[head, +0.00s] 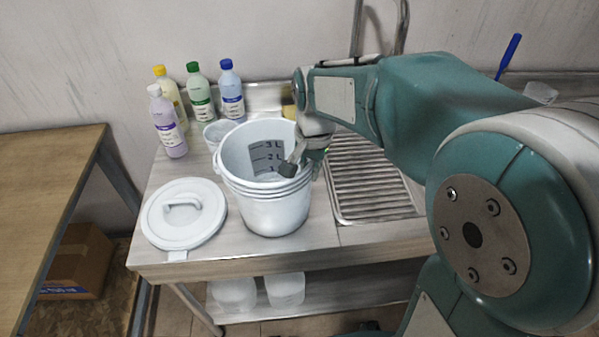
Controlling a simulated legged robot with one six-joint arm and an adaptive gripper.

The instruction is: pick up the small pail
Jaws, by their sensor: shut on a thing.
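The small pail (262,205) is pale blue-white, with dark litre marks on its inner wall. It stands upright on the counter, or very near it; I cannot tell if there is a gap beneath. My gripper (301,165) is at the pail's right rim, with a dark fingertip inside the pail and the other side of the gripper outside, largely hidden. It is shut on the pail's rim. The pail looks empty where its inside shows.
A round white lid (184,228) lies left of the pail. Several bottles (200,98) and a small clear tub (216,134) stand behind. A ridged sink drainer (372,185) is to the right. A wooden table (45,175) stands at left. A shelf below holds white containers (285,289).

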